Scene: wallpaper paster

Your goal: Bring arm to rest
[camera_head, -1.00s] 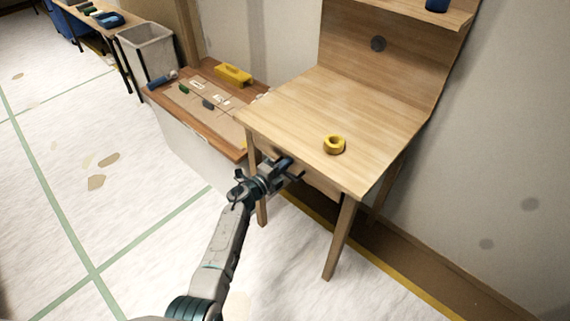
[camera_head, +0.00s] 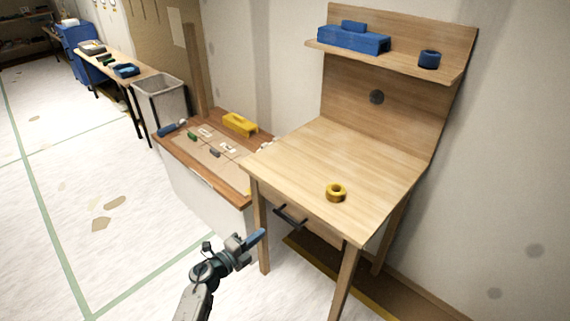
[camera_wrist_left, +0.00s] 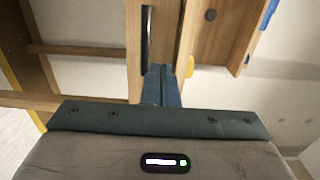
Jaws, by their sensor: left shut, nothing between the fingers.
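My left gripper (camera_head: 262,235) is in front of the wooden desk (camera_head: 290,165), a little below and to the left of its drawer handle in the head view. Its blue fingers are together with nothing between them, and they also show in the left wrist view (camera_wrist_left: 161,85). The dark drawer handle (camera_head: 290,217) is apart from the fingertips in the head view; in the left wrist view the handle (camera_wrist_left: 147,40) lies just beyond them. The drawer (camera_head: 312,228) looks shut or nearly so. My right gripper is not in view.
A yellow tape roll (camera_head: 336,193) lies on the desk. A low cabinet (camera_head: 205,185) with small tools and a bin (camera_head: 160,100) stand to the left. The floor at left is clear.

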